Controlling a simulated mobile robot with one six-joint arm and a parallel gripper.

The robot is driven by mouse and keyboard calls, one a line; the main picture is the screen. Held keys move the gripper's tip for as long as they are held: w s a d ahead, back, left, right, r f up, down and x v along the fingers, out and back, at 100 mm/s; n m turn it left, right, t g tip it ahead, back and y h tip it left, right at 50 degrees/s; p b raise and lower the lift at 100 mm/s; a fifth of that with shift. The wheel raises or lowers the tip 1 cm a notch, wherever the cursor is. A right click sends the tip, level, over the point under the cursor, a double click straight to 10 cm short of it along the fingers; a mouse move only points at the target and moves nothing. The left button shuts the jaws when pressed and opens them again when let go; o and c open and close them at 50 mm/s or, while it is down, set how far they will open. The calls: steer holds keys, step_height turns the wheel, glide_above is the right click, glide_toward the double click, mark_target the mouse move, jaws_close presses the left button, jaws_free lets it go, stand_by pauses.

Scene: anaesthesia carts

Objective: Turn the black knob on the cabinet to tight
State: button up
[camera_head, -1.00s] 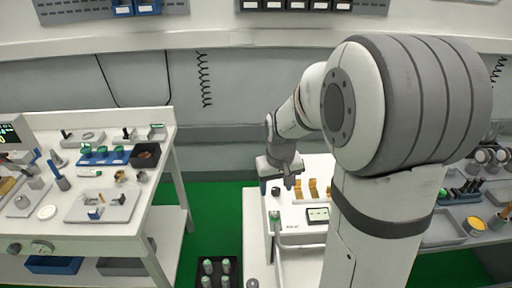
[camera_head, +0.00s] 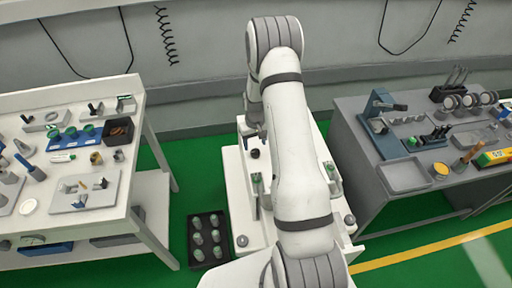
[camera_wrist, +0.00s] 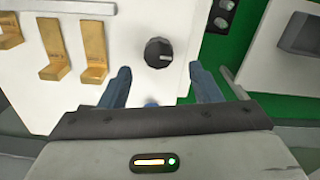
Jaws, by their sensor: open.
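The black knob (camera_wrist: 159,52) is a round dial with a light pointer mark, on the white face of the cabinet (camera_wrist: 120,25). In the wrist view it lies ahead of and between the two blue-grey fingers of my gripper (camera_wrist: 160,82). The fingers are apart and do not touch the knob. In the head view the knob (camera_head: 254,153) is a small dark spot on the white cabinet (camera_head: 236,185), just below my gripper (camera_head: 256,136). My arm hides much of the cabinet. The knob's exact setting is too small to read.
Brass hooks (camera_wrist: 60,60) stand beside the knob in the wrist view. A black tray of vials (camera_head: 208,240) is on the floor left of the cabinet. A white bench (camera_head: 130,175) stands left and a grey table (camera_head: 345,130) right, both with many items.

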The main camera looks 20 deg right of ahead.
mark_target(256, 151)
steer(key=shift+s+d+f+p, duration=0.1)
steer(key=shift+f+p, duration=0.45)
steer(key=shift+f, duration=1.95)
steer(key=shift+c, duration=0.3)
steer(key=c, duration=0.9)
